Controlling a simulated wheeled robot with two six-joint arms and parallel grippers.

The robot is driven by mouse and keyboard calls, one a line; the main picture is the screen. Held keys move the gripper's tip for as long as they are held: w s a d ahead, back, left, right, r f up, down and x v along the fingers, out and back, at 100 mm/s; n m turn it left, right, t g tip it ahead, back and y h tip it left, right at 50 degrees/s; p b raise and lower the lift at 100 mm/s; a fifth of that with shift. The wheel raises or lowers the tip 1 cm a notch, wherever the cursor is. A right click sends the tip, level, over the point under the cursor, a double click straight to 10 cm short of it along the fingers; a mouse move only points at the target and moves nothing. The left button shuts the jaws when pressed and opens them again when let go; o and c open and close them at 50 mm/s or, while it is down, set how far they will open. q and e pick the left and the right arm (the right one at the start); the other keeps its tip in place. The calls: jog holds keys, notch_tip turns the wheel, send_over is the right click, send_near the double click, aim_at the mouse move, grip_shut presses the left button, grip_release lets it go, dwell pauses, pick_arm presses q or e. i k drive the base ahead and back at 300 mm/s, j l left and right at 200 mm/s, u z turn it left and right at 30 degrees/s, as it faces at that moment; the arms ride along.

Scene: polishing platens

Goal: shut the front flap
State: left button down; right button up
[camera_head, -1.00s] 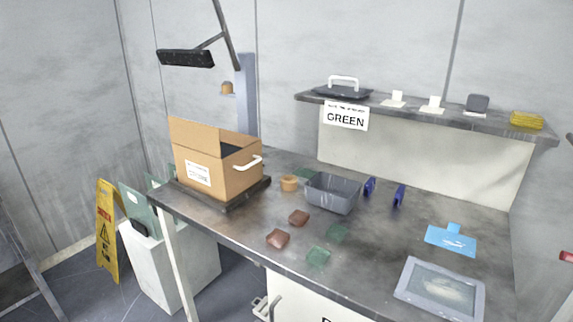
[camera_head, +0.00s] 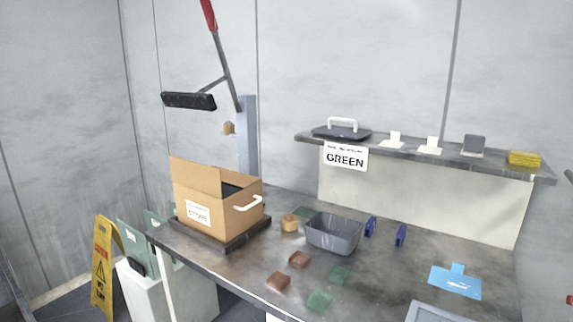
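An open cardboard box (camera_head: 217,207) stands on a dark base at the left end of the workbench (camera_head: 240,270). One flap (camera_head: 195,178) stands up along its left and front-left edge. A white handle (camera_head: 248,203) is on its right side, and a white label (camera_head: 198,212) is on the side facing me. The inside looks dark. I cannot tell from this view which flap is the front one. Neither of my grippers is in view.
Blue clips (camera_head: 400,235) and a blue piece (camera_head: 455,282) lie farther right. A shelf (camera_head: 400,150) runs behind. A yellow sign (camera_head: 103,270) stands on the floor.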

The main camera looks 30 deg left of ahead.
aim_at(205, 179)
jog(key=u, duration=1.35)
